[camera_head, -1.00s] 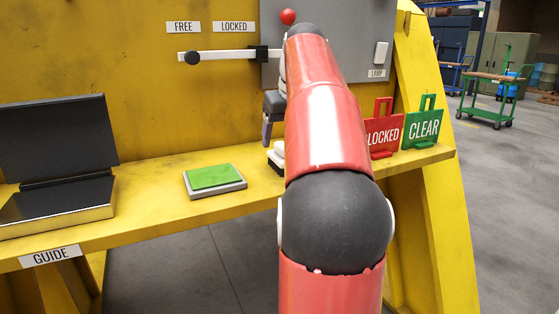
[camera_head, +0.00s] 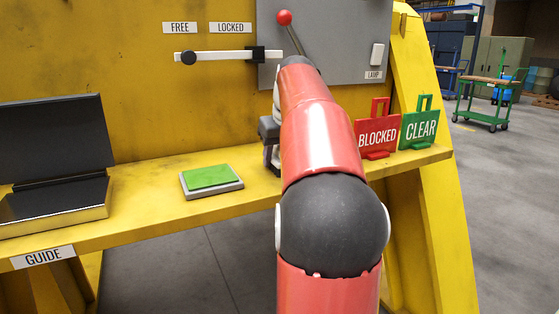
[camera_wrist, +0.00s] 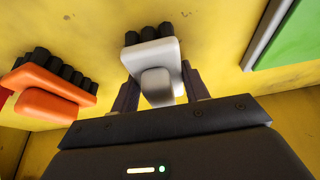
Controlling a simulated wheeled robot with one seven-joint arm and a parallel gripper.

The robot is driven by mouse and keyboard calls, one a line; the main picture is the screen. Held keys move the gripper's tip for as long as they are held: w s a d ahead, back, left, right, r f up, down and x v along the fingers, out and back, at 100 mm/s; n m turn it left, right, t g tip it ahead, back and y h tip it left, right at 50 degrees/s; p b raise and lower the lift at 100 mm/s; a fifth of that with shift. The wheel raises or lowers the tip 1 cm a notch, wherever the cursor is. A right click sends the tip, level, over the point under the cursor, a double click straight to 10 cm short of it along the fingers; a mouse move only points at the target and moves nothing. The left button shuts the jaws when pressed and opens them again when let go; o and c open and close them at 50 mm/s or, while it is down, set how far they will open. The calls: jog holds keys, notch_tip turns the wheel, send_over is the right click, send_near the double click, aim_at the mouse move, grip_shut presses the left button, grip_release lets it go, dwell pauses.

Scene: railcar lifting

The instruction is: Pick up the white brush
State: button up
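The white brush (camera_wrist: 152,53) has dark bristles and stands on the yellow shelf. In the wrist view its rounded handle (camera_wrist: 158,83) lies between the two fingers of my gripper (camera_wrist: 158,88). The fingers are apart, one on each side of the handle, with a gap visible at the right finger. Whether the left finger touches is unclear. In the head view my gripper (camera_head: 269,152) is low over the shelf, partly behind my arm, and the brush is mostly hidden there.
An orange brush (camera_wrist: 52,95) sits left of the white one in the wrist view. A green pad on a grey base (camera_head: 212,180) lies on the shelf (camera_head: 150,222). Red BLOCKED (camera_head: 377,137) and green CLEAR (camera_head: 420,130) signs stand at right. A red-knobbed lever (camera_head: 285,18) rises behind my arm.

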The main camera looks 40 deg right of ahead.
jog(key=c, duration=0.3)
jog(key=shift+r, duration=0.2)
